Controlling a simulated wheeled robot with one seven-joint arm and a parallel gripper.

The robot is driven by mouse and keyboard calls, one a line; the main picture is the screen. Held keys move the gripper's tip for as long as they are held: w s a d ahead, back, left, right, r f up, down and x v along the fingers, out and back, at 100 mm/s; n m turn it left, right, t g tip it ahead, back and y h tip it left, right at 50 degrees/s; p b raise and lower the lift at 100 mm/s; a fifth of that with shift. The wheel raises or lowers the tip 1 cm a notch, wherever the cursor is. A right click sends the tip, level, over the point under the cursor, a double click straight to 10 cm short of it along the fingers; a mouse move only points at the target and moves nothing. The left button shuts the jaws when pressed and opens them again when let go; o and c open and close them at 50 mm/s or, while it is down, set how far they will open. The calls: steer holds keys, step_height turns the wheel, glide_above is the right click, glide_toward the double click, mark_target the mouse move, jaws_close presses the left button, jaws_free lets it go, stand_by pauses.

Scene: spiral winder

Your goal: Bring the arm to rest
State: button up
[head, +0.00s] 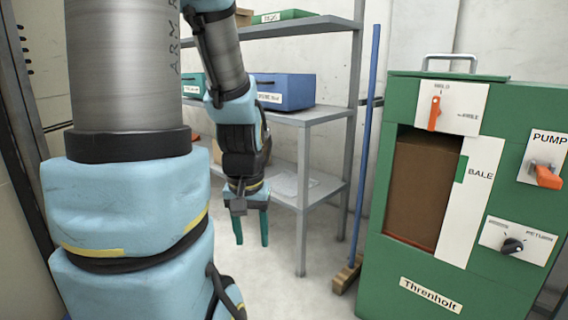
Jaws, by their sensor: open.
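My arm comes down from the top left of the head view, with large blue and grey links in front. My gripper (251,228) hangs at the arm's end with its two green fingers pointing down. The fingers are apart and nothing shows between them. The gripper is in front of the shelving, above the pale floor, and well to the left of the green machine. It appears to touch nothing.
A grey shelf unit (303,200) stands behind my gripper, with a blue box (283,90) and a green box (285,17) on it. A blue-handled broom (366,130) leans beside it. A green baling machine (480,270) labelled Threnholt stands at right. Pale floor (290,295) is clear between.

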step_height(320, 180, up, 26)
steer(key=p, duration=2.3)
steer(key=shift+p, duration=0.3)
steer(key=shift+c, duration=0.2)
